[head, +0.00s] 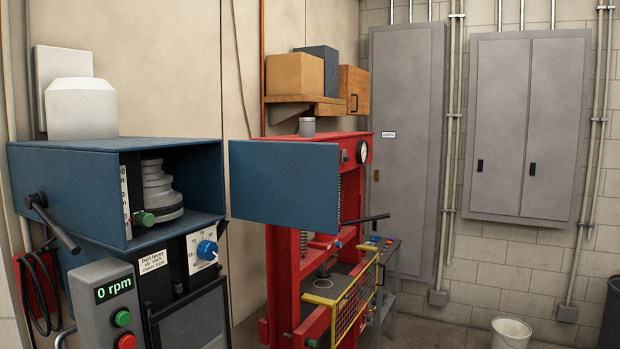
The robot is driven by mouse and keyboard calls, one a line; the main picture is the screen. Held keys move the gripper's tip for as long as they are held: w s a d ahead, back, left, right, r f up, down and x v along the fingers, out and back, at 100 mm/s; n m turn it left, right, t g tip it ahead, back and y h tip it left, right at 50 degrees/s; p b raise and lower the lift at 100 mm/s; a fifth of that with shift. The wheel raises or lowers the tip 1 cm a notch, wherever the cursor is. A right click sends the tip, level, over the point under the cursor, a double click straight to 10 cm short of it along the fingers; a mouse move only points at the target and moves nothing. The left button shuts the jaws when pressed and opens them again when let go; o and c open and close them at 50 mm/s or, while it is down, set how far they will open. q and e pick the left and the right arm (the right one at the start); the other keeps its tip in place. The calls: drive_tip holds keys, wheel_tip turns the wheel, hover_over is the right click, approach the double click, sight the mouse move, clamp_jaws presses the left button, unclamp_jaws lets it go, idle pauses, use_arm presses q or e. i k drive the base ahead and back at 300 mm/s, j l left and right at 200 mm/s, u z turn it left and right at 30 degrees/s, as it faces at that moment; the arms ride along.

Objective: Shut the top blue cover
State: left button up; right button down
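The top blue cover (285,183) is a flat blue panel in the head view. It stands swung open to the right of the blue machine housing (75,190). The housing's front is open, and a grey stepped pulley (160,190) shows inside. A black bar (366,219) sticks out at the cover's lower right edge; I cannot tell if it is fixed to the cover. Neither of my grippers shows in this view.
A grey control box (110,305) reading "0 rpm" stands below the housing at the left. A red press (360,150) with a yellow guard (355,300) stands behind the cover. A white bucket (511,332) is on the floor at the right.

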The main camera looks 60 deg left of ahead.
sight(292, 185)
drive_tip(key=i+j+u, duration=0.1)
drive_tip(key=i+u, duration=0.2)
drive_tip(key=u, duration=0.2)
drive_tip(key=i+u, duration=0.25)
drive_tip(key=u, duration=0.2)
drive_tip(key=i+l+u, duration=0.15)
drive_tip(key=i+u, duration=0.15)
drive_tip(key=u, duration=0.2)
drive_tip(key=i+l+u, duration=0.2)
drive_tip(key=u, duration=0.25)
drive_tip(key=i+u, duration=0.25)
drive_tip(key=u, duration=0.2)
drive_tip(key=i+l+u, duration=0.15)
drive_tip(key=u, duration=0.3)
drive_tip(key=i+l+u, duration=0.2)
drive_tip(key=u, duration=0.25)
drive_tip(key=i+l+u, duration=0.2)
drive_tip(key=u, duration=0.25)
drive_tip(key=i+l+u, duration=0.1)
drive_tip(key=l+u, duration=0.6)
drive_tip(key=u, duration=0.2)
drive_tip(key=i+l, duration=0.05)
